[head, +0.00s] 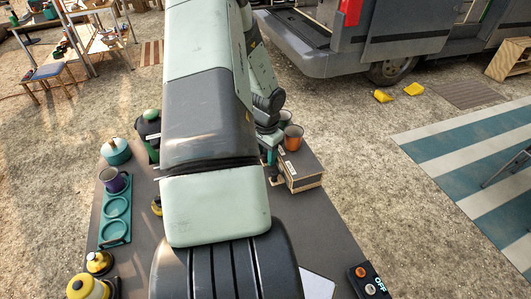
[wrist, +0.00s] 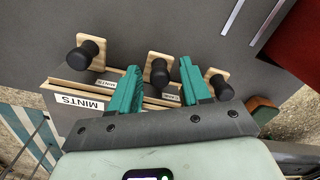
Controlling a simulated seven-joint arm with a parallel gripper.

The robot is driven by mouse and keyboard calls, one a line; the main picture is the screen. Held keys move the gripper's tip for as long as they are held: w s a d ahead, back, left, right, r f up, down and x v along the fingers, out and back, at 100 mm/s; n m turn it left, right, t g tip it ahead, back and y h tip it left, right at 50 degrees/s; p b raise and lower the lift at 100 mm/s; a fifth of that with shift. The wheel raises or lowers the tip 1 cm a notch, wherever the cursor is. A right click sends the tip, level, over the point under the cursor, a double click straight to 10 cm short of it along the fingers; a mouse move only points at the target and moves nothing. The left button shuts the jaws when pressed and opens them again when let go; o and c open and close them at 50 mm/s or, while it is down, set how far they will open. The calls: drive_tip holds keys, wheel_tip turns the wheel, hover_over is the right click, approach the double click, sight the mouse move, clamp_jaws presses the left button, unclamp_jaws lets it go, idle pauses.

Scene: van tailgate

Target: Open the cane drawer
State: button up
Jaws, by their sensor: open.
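A small drawer box (head: 303,180) with a dark top and pale wooden front stands on the grey table, partly behind my arm. In the wrist view three black knobs on wooden plates show: a left knob (wrist: 84,56), a middle knob (wrist: 158,75) and a right knob (wrist: 221,88).
An orange cup (head: 293,137) stands by the box. A switch panel (head: 369,281) is at front right. The table's right middle is clear.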

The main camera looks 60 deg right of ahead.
clamp_jaws()
drive_tip(key=w+a, duration=0.5)
idle(0.3)
unclamp_jaws()
wheel_tip(320, 180, up, 11)
drive_tip(key=shift+s, duration=0.2)
idle(0.4)
drive_tip(key=shift+f, duration=0.1)
